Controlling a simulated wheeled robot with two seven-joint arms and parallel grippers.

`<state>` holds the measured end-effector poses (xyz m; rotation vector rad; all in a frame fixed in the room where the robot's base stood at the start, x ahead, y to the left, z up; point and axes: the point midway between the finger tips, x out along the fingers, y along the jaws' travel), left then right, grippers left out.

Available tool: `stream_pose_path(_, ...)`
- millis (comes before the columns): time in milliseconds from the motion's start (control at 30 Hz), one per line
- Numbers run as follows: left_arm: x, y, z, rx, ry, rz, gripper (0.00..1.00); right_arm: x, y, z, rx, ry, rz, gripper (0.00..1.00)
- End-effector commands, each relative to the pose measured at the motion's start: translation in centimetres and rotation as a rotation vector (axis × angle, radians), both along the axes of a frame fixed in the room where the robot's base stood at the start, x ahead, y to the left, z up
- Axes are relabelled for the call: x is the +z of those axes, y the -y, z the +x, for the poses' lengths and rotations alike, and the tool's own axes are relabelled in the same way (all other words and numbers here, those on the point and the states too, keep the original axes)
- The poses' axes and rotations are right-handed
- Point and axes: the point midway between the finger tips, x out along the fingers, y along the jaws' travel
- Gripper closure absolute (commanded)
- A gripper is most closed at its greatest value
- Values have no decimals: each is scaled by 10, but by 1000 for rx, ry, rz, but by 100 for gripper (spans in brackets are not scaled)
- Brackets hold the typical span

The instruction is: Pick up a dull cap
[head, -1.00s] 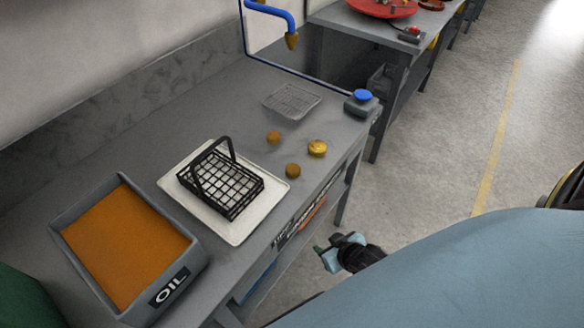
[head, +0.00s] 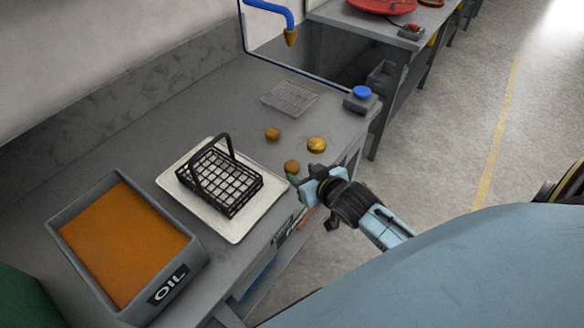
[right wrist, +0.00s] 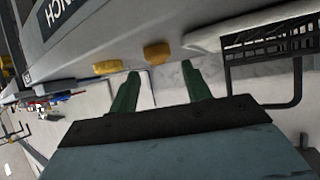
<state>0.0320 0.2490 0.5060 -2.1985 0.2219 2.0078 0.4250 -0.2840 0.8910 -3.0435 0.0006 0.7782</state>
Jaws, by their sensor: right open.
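Two dull brown caps lie on the grey bench: one nearer the front edge (head: 292,167), the other farther back (head: 272,134). A shinier gold cap (head: 317,144) lies to their right. My right gripper (head: 299,181) is at the bench's front edge, just beside the nearer dull cap, apart from it as far as I can tell. In the right wrist view a dull cap (right wrist: 157,53) shows ahead between the open, empty green fingers (right wrist: 160,72); a yellower cap (right wrist: 107,67) is to the left. My left gripper is not in view.
A black wire basket (head: 232,189) stands on a white tray (head: 233,236) left of the caps. An oil bin (head: 191,265) is at the front left. Bench around the caps is clear.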

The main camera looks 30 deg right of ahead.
Motion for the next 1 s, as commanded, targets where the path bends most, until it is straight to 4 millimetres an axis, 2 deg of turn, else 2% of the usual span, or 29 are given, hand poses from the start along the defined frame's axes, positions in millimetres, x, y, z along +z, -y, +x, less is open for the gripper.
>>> stream_pose_path(167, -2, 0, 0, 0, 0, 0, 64, -5, 1, 11, 0, 2, 0, 52)
stream_pose_path(333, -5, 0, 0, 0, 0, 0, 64, -15, 4, 35, 0, 2, -2, 52)
stream_pose_path(500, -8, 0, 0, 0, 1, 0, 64, -23, 3, 49, 0, 1, 0, 52)
stream_pose_path(767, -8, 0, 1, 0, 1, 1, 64, -24, 3, 51, 1, 0, 0, 52)
stream_pose_path(1000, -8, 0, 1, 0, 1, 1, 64, -24, 3, 51, 1, 0, 0, 82)
